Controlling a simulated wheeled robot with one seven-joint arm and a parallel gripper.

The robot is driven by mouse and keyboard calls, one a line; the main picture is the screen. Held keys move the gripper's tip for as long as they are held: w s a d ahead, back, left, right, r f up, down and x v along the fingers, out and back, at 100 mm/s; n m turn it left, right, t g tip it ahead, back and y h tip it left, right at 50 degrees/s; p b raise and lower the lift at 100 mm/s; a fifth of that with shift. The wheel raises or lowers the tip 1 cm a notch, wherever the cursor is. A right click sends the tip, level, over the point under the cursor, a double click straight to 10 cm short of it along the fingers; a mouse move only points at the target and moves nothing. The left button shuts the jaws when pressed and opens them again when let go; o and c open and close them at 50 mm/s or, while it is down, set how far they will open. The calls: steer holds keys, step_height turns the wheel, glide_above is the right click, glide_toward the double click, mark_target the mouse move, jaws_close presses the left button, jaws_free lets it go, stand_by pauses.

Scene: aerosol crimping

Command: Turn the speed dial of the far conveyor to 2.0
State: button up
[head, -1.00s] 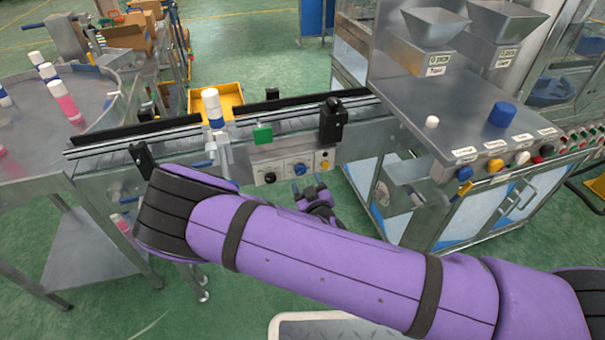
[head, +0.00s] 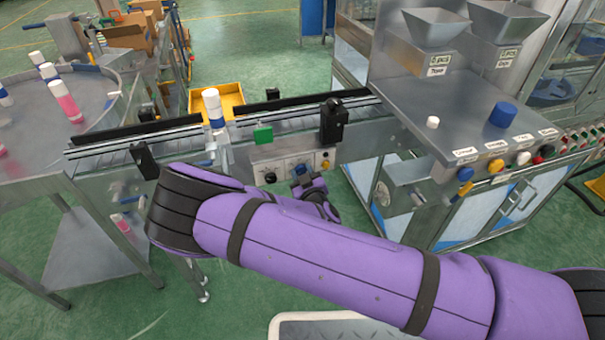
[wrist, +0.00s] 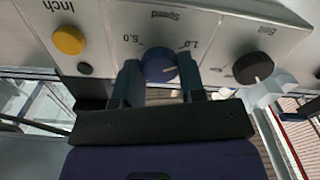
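The blue speed dial (wrist: 160,65) sits on a light panel (wrist: 215,35) in the wrist view, where the lettering appears upside down. The mark 5.0 is on its left and 1.0 on its right. A pale pointer line on the dial points right, towards the 1.0 side. My gripper (wrist: 161,80) has its two fingers apart, one on each side of the dial. I cannot tell whether they touch it. In the head view my gripper (head: 307,184) is at the front panel of the conveyor (head: 265,133), covering most of the dial.
A black knob (wrist: 253,67) is right of the dial in the wrist view, and a yellow Inch button (wrist: 68,40) is left. The machine cabinet (head: 450,190) stands to the right.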

steer(key=shift+m, duration=0.4)
steer(key=m, duration=0.5)
steer(key=shift+d+m, duration=0.1)
steer(key=shift+m, duration=0.2)
steer(key=m, duration=0.5)
steer(key=shift+m, duration=0.3)
steer(key=o, duration=0.9)
steer(key=shift+o, duration=0.2)
steer(key=shift+s, duration=0.1)
steer(key=v, duration=1)
steer(key=shift+s, duration=0.3)
